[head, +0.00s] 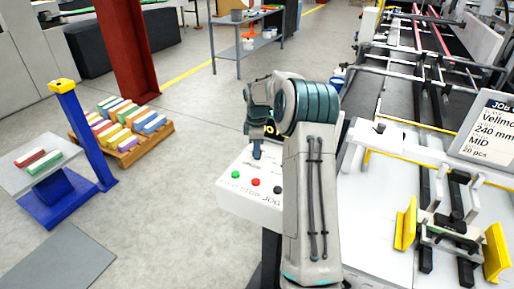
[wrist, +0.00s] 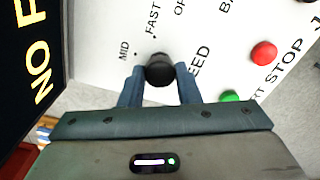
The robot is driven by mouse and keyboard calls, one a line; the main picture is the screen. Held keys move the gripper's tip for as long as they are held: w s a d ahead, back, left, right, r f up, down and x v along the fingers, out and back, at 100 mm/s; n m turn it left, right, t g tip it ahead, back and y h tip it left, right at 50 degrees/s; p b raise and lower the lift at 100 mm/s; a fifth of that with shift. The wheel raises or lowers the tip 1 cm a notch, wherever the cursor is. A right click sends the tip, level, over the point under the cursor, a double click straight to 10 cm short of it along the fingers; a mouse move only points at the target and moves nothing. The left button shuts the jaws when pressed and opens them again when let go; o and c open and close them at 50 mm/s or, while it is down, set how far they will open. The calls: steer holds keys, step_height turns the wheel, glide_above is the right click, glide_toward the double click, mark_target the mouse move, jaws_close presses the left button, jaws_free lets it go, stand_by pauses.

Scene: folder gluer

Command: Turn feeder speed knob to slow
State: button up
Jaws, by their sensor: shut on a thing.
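The feeder speed knob is a round black knob (wrist: 160,70) on a white control panel (wrist: 215,45). In the wrist view, my gripper (wrist: 160,88) has its two blue-grey fingers on either side of the knob, shut on it. The printed labels MID and FAST show beside the knob, and part of a word ending in EED shows to its right. No SLOW label is readable, and the knob's pointer cannot be made out. In the head view my gripper (head: 257,152) is at the panel (head: 240,195), with the knob hidden by my arm.
Green (head: 235,174), red (head: 256,182) and black (head: 277,190) buttons sit on the panel near my gripper. A dark screen (wrist: 30,70) with yellow letters stands close at the left in the wrist view. The folder gluer's rails (head: 425,150) lie to the right.

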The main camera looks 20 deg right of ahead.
steer(key=shift+r, duration=0.1)
steer(key=o, duration=1)
steer(key=shift+c, duration=0.2)
step_height(320, 180, up, 14)
steer(key=b, duration=0.1)
steer(key=shift+b, duration=0.3)
